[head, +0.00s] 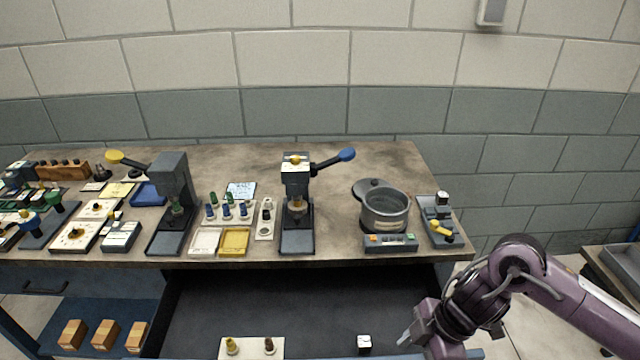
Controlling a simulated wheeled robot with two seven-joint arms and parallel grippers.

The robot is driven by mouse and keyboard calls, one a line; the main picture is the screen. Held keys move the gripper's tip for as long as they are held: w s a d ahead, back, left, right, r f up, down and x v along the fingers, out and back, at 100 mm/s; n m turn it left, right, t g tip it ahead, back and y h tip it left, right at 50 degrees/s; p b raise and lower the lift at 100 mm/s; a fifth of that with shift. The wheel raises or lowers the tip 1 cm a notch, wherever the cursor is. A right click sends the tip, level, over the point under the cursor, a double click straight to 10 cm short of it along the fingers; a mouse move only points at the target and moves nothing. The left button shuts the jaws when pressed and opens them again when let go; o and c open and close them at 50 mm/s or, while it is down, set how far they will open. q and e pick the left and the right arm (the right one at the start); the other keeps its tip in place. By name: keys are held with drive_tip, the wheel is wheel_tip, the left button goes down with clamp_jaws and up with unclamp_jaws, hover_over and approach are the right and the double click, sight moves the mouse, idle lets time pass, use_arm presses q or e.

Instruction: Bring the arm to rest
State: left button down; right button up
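My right arm (515,265), purple with dark joints, comes in from the right edge and bends down beside the bench's front right corner. My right gripper (408,339) is low at the bottom edge, near the right end of the open drawer (300,310). Only a small grey finger part shows, so I cannot tell whether it is open or shut. A small white cube (364,343) lies in the drawer to the left of the gripper, apart from it. My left arm and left gripper are out of view.
The bench (330,160) carries two lever presses (172,200) (297,200), a grey pot (385,210) and several small trays and tools. The drawer also holds a pale block with two pegs (251,348). A grey tray (625,265) stands at far right.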

drive_tip(key=w+a+r+m+t+y, duration=0.1)
drive_tip(key=a+r+t+y, duration=0.15)
drive_tip(key=a, duration=0.55)
drive_tip(key=w+a+r+m+t+y, duration=0.1)
drive_tip(key=w+a+r+m+t, duration=0.1)
drive_tip(key=a+t, duration=0.35)
drive_tip(key=s+d+f+m+g+h, duration=0.2)
drive_tip(key=s+d+f+m+h, duration=0.15)
drive_tip(key=s+d+m, duration=0.35)
drive_tip(key=s+d+f+m+g+h, duration=0.2)
drive_tip(key=s+d+m+h, duration=0.3)
drive_tip(key=d, duration=0.4)
wheel_tip(320, 180, down, 36)
drive_tip(key=s+m+g+b, duration=0.1)
drive_tip(key=s+g+b, duration=0.1)
drive_tip(key=b, duration=0.4)
use_arm(q)
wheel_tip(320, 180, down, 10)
drive_tip(key=b, duration=0.4)
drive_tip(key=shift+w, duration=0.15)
use_arm(e)
drive_tip(key=s+d+f, duration=0.2)
drive_tip(key=s+f, duration=0.7)
drive_tip(key=f, duration=0.2)
drive_tip(key=s+d+f, duration=0.1)
drive_tip(key=s+f, duration=0.9)
drive_tip(key=shift+d+f+g+y, duration=0.3)
drive_tip(key=shift+d+f+g, duration=0.05)
drive_tip(key=shift+g, duration=0.05)
